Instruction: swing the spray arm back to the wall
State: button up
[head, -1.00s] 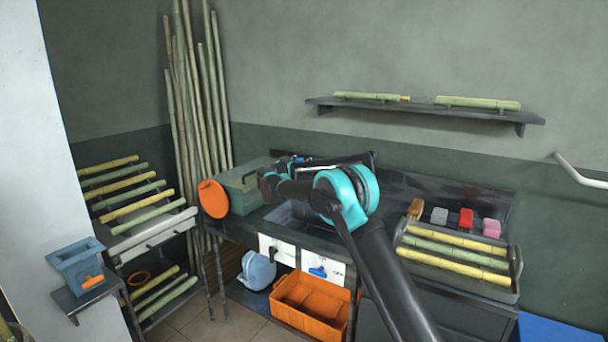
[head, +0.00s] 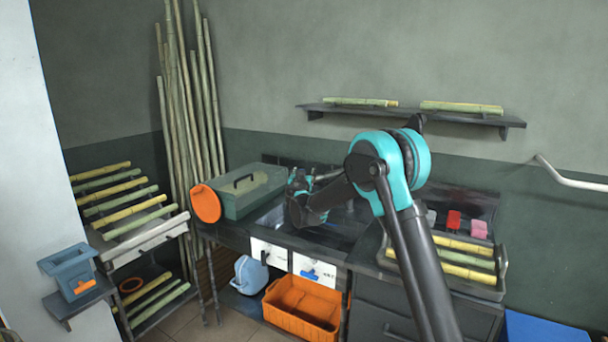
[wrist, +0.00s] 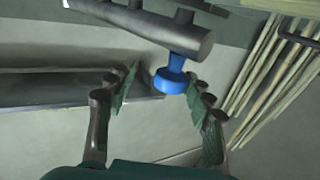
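In the wrist view, the spray arm (wrist: 150,27) is a thick grey bar across the top, with a blue nozzle (wrist: 172,78) sticking out from it. My gripper (wrist: 162,92) is open, with one finger on each side of the blue nozzle's end. I cannot tell whether either finger touches it. In the head view, my gripper (head: 300,182) is above the back of the dark counter, just right of the green-grey box. The spray arm is hard to make out there, being small and partly behind my arm.
A green-grey box (head: 252,190) with an orange disc (head: 205,204) stands left on the counter. A tray of cane (head: 500,268) sits at right. Cane poles (head: 190,100) lean in the corner. A wall shelf (head: 410,112) hangs above. An orange crate (head: 280,318) stands below.

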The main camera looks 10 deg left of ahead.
jog(key=shift+s+d, duration=0.1)
jog(key=shift+s, duration=0.05)
jog(key=s, duration=2)
jog(key=shift+d, duration=0.25)
dwell(1.4)
jog(key=shift+w, duration=0.1)
